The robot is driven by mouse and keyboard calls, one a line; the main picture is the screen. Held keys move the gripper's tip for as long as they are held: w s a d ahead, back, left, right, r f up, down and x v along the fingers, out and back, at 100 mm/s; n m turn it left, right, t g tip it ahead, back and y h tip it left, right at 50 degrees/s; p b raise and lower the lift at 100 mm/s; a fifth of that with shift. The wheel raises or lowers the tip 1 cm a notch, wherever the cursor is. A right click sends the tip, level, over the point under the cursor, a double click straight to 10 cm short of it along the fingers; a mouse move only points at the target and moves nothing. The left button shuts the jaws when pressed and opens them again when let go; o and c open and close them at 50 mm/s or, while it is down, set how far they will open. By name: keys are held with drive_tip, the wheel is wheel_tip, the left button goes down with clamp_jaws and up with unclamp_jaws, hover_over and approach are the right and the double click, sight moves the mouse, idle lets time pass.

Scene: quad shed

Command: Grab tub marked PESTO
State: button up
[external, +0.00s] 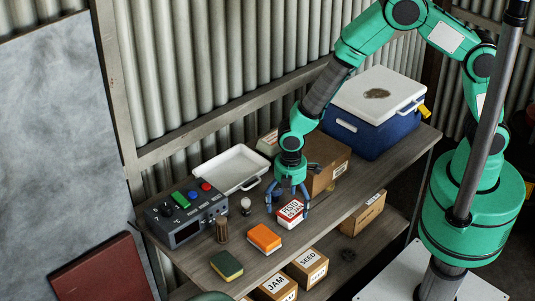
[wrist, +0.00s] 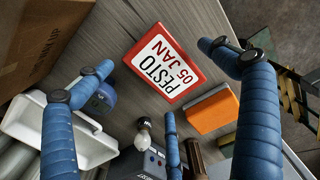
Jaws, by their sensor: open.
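The tub marked PESTO (external: 290,212) is red with a white label and stands on the wooden bench. In the wrist view its label (wrist: 163,63) reads PESTO 05 JAN and faces the camera. My gripper (external: 288,203) is directly above the tub in the external view, with its blue fingers spread on either side of it. In the wrist view the open fingers (wrist: 165,85) frame the tub, with visible gaps between them and its sides. Nothing is held.
An orange block (external: 264,238) lies close by the tub, with a light bulb (external: 245,205) and a brown cylinder (external: 222,231) to the left. A cardboard box (external: 325,160) and a blue cooler (external: 372,120) stand behind right. A white tray (external: 231,168) lies behind left.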

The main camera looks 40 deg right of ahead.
sight(289, 207)
drive_tip(key=shift+d+f+b, duration=0.15)
drive_tip(key=shift+f+b, duration=0.2)
drive_tip(key=shift+f, duration=1.7)
drive_tip(key=c, duration=1.5)
